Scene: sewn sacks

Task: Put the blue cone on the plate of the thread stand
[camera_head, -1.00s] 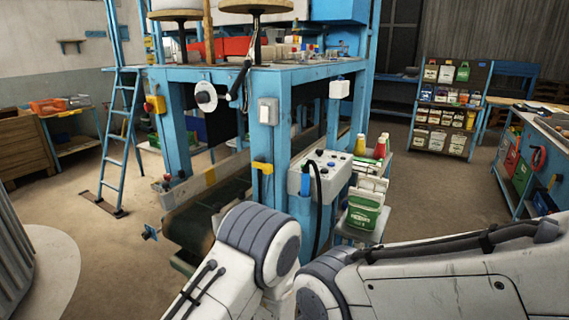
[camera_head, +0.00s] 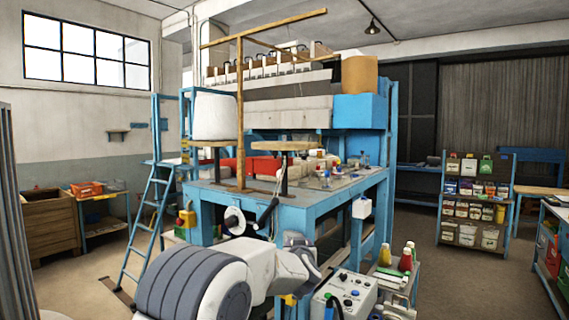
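The thread stand (camera_head: 240,120) is a wooden post with crossbars, rising from the blue machine table. It has two round plates. The left plate (camera_head: 207,143) carries a large white cone (camera_head: 213,117). The right plate (camera_head: 285,146) is bare on top. I cannot make out a blue cone for certain. One of my arms crosses the lower middle, in front of the machine; neither gripper's fingers show.
The blue machine table (camera_head: 310,205) holds a red bin and small items. A control box (camera_head: 345,298) with knobs stands low in front. A blue ladder (camera_head: 145,235) leans at the left. A rack of boxes (camera_head: 475,200) stands at the right, with open floor before it.

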